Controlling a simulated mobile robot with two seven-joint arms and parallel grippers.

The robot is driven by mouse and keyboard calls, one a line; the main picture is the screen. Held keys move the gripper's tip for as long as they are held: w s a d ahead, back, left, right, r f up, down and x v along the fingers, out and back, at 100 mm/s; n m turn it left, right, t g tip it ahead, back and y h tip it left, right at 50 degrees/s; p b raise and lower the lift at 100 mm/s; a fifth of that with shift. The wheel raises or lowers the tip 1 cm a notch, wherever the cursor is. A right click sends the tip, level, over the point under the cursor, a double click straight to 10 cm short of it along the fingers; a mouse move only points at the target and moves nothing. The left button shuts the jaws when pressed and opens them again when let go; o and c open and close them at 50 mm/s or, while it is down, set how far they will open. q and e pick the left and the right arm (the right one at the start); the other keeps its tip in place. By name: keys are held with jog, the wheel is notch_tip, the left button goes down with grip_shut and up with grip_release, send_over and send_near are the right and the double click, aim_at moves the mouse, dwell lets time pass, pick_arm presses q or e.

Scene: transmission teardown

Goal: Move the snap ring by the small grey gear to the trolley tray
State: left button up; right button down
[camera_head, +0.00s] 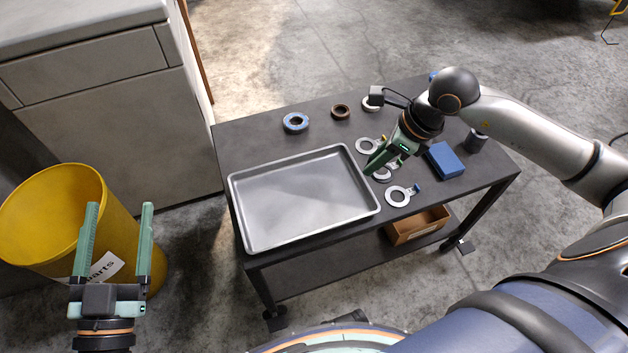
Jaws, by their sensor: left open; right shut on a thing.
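The grey metal trolley tray (236,213) lies empty on the left part of the dark trolley top. My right gripper (379,170) is low over the trolley just right of the tray, shut on a pale ring (382,177), likely a snap ring, which its fingers partly hide. Two other pale rings with small tabs lie beside it, one behind (364,148) and one in front (398,203). A dark grey round part (476,141) stands at the right; I cannot tell if it is the small grey gear. My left gripper (119,207) is open and empty, left of the trolley.
A blue block (446,160) lies right of my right gripper. A yellow bin (40,215) stands behind my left gripper. A cardboard box (418,226) is on the lower shelf.

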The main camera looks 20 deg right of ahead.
jog(key=w+a+f+b, duration=0.1)
jog(key=w+a+f, duration=0.15)
jog(key=w, duration=0.45)
jog(key=b, duration=0.2)
send_near(322, 169)
jog(key=shift+w+a+f, duration=0.5)
jog(key=shift+a+f, duration=0.15)
jog(key=shift+f, duration=0.1)
jog(key=shift+w+a+f, duration=0.1)
jog(key=shift+w+f, duration=0.2)
pick_arm(q)
jog(key=s+d+r+m+t+h+b, duration=0.1)
jog(key=s+r+m+t+h, duration=0.1)
jog(key=s+r+m+h, duration=0.4)
jog(key=shift+s+d+r+m+t+h, duration=0.35)
jog(key=shift+r+h, duration=0.95)
jog(key=shift+r, duration=1.1)
pick_arm(e)
jog(key=shift+w+f, duration=0.15)
jog(key=shift+f, duration=1.55)
pick_arm(q)
jog(key=shift+a+f, duration=0.1)
pick_arm(e)
jog(key=shift+f, duration=0.1)
jog(key=c, duration=0.7)
grip_release()
jog(key=shift+o, duration=0.2)
